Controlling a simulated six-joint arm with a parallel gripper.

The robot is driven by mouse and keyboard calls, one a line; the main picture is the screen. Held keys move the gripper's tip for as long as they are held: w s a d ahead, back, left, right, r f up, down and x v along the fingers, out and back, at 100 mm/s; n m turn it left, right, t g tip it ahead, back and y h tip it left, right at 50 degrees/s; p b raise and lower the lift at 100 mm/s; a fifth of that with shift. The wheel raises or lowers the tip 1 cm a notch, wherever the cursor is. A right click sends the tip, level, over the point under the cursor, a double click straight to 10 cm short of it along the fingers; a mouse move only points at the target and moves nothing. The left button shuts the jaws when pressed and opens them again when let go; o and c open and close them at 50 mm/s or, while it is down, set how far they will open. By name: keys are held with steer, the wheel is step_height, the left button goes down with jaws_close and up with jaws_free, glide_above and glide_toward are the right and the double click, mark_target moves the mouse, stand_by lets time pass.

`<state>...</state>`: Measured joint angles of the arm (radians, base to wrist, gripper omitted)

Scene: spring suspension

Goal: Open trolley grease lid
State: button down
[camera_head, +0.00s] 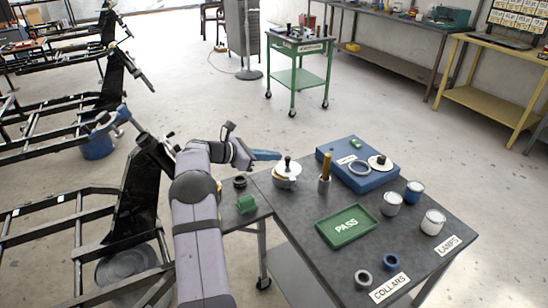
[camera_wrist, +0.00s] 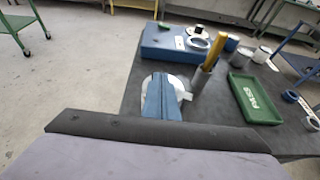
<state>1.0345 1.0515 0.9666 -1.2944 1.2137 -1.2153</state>
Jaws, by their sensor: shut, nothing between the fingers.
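A silvery pot (camera_head: 286,180) with a pale lid (camera_head: 285,168) and black knob stands at the left back of the dark-topped table. The lid looks seated on the pot, though the gap between them is too small to judge. My gripper (camera_head: 279,155) has its blue fingers together, just left of and above the knob, with nothing in them. In the wrist view my gripper (camera_wrist: 160,76) covers most of the pot; only its pale rim (camera_wrist: 183,92) shows, and the knob is hidden. Contact cannot be told.
A brass-coloured rod (camera_head: 326,167) in a grey holder stands close right of the pot. Behind it is a blue block (camera_head: 342,173) with a ring and a knobbed white disc (camera_head: 380,162). A green PASS tray (camera_head: 347,226), cans and collars lie rightward. A green trolley (camera_head: 296,80) stands farther back.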

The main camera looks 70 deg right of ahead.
steer(key=s+a+r+m+p, duration=0.1)
steer(key=s+r+p, duration=0.15)
steer(key=r, duration=0.45)
steer(key=s+a+r+m+y+p, duration=0.1)
steer(key=s+r+p, duration=0.1)
steer(key=s+r, duration=0.3)
steer(key=s+a+r+m+p, duration=0.1)
steer(key=s+r+p, duration=0.2)
steer(key=r, duration=0.5)
steer(key=w+a+f+m+t, duration=0.2)
steer(key=w+f+m+t, duration=0.2)
steer(key=w+f+m, duration=0.2)
steer(key=w+a+f+m+t, duration=0.2)
steer(key=w+f+m+t, duration=0.3)
steer(key=m, duration=0.5)
step_height(320, 180, down, 3)
steer(key=shift+w+a+r+y, duration=0.15)
steer(key=shift+w+a+y, duration=0.1)
steer(key=shift+w+y, duration=0.2)
